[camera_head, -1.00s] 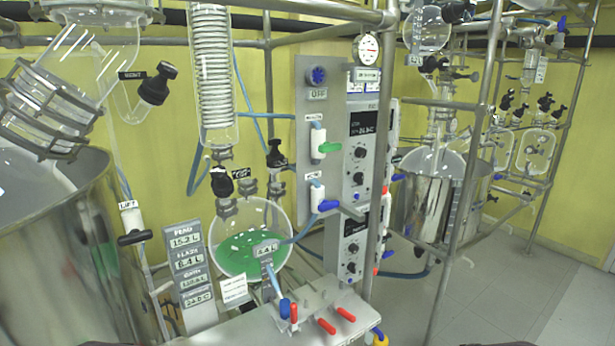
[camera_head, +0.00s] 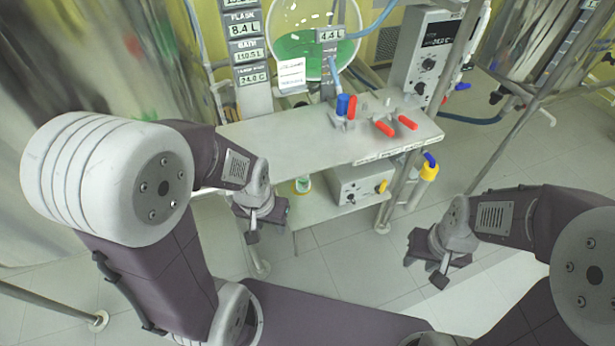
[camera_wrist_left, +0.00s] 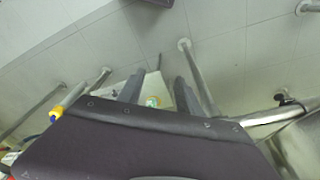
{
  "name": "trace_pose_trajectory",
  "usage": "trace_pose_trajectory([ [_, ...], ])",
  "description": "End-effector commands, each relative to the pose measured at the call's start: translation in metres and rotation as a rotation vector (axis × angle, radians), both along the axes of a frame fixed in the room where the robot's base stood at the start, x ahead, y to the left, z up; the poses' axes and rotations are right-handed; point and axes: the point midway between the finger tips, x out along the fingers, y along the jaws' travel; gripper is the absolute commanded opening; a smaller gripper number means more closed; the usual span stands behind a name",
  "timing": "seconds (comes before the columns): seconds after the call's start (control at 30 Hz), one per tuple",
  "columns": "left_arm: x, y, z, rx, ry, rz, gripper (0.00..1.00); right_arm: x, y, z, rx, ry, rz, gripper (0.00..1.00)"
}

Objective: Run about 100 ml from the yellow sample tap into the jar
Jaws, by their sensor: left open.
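A yellow tap (camera_head: 429,172) with a blue top hangs at the right end of the steel bench. It also shows at the left of the left wrist view (camera_wrist_left: 57,112). A small jar (camera_head: 303,184) with a greenish look stands on the lower shelf under the bench, partly shaded. My left gripper (camera_head: 262,215) is open and empty, left of and in front of the jar. My right gripper (camera_head: 432,264) hangs below and in front of the yellow tap; its finger gap is unclear.
The bench (camera_head: 300,145) carries red-handled valves (camera_head: 396,125) and a blue knob (camera_head: 343,104). A white box (camera_head: 358,186) with a yellow knob sits beside the jar. A glass flask with green liquid (camera_head: 300,55) stands behind.

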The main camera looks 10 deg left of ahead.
Motion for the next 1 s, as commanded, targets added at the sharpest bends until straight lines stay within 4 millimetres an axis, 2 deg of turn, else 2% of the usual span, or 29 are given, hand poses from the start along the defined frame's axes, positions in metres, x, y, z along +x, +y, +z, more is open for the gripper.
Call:
trace_pose_trajectory([
  [0.03,0.002,0.001,-0.058,0.002,-0.008,-0.003,0.42,0.000,0.000,-0.059,0.000,0.000,0.000,0.36],
  [0.2,0.008,0.003,-0.148,0.020,-0.022,-0.046,0.42,0.000,0.000,-0.149,0.000,-0.001,0.000,0.36],
  [0.37,0.012,0.008,-0.220,0.080,0.010,-0.199,0.42,0.000,0.000,-0.218,0.000,-0.001,0.000,0.36],
  [0.47,0.015,0.016,-0.263,0.165,0.077,-0.414,0.42,0.000,0.000,-0.255,0.000,-0.001,0.000,0.36],
  [0.5,0.018,0.022,-0.281,0.224,0.127,-0.556,0.42,0.000,0.000,-0.270,0.000,-0.001,0.000,0.36],
  [0.53,0.022,0.029,-0.290,0.281,0.176,-0.688,0.42,0.000,0.000,-0.276,0.000,-0.001,0.000,0.36],
  [0.67,0.055,0.062,-0.293,0.542,0.397,-1.209,0.42,0.000,0.000,-0.279,0.000,-0.001,0.000,0.36],
  [0.77,0.104,0.080,-0.282,0.795,0.604,-1.595,0.42,0.000,0.000,-0.278,0.000,-0.002,0.000,0.36],
  [0.8,0.130,0.081,-0.274,0.917,0.698,-1.743,0.42,0.000,0.000,-0.278,0.000,-0.002,0.000,0.36],
  [0.87,0.173,0.074,-0.260,1.121,0.851,-1.941,0.42,0.000,0.000,-0.277,0.000,-0.002,0.000,0.36],
  [0.9,0.202,0.062,-0.250,1.267,0.955,-2.048,0.42,0.000,0.000,-0.277,0.000,-0.002,0.000,0.36],
  [0.97,0.241,0.036,-0.235,1.489,1.107,-2.161,0.42,0.000,0.000,-0.277,0.000,-0.001,0.000,0.36],
  [1.0,0.261,0.017,-0.227,1.623,1.196,-2.203,0.42,0.000,0.000,-0.277,0.000,-0.001,0.000,0.36],
])
